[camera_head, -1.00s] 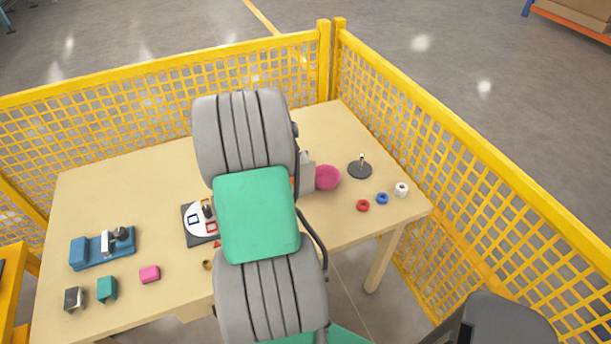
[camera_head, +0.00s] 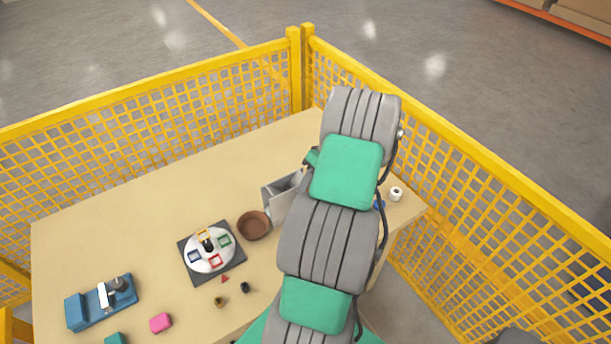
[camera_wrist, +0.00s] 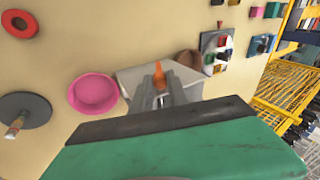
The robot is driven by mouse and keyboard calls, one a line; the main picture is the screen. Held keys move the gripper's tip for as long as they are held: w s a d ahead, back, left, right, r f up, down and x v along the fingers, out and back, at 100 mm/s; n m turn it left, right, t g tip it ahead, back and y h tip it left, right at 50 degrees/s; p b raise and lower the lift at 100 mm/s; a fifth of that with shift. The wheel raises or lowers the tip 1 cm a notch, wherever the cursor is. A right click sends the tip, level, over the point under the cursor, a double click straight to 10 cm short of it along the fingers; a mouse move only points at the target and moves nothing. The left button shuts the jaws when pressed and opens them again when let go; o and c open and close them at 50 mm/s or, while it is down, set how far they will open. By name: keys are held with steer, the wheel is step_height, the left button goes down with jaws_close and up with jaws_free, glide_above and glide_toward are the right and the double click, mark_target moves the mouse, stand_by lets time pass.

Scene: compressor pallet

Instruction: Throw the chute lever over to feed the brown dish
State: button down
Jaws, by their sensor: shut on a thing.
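The grey chute (camera_head: 280,198) stands on the table, partly behind my arm; it also shows in the wrist view (camera_wrist: 190,80). The brown dish (camera_head: 253,225) sits just left of the chute and looks empty; in the wrist view it is partly hidden behind the chute (camera_wrist: 188,58). A pink dish (camera_wrist: 93,93) lies on the chute's other side. The chute lever shows as an orange tip (camera_wrist: 158,74) at the end of my gripper (camera_wrist: 156,90), which is shut on it. My arm hides the gripper's fingers in the head view.
A round stand with an upright peg (camera_wrist: 20,118) and a red ring (camera_wrist: 20,23) lie beyond the pink dish. A turntable board (camera_head: 210,252) and a blue fixture (camera_head: 101,302) stand to the left. Yellow mesh fence (camera_head: 150,110) encloses the table's back and right.

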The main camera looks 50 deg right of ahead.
steer(key=shift+f+y, duration=0.2)
steer(key=shift+y, duration=0.2)
steer(key=shift+f, duration=0.1)
steer(key=c, duration=1.5)
jaws_free()
steer(key=shift+w+d, duration=0.1)
steer(key=shift+o, duration=1)
steer(key=shift+d, duration=0.1)
steer(key=v, duration=0.8)
steer(key=shift+s, duration=0.2)
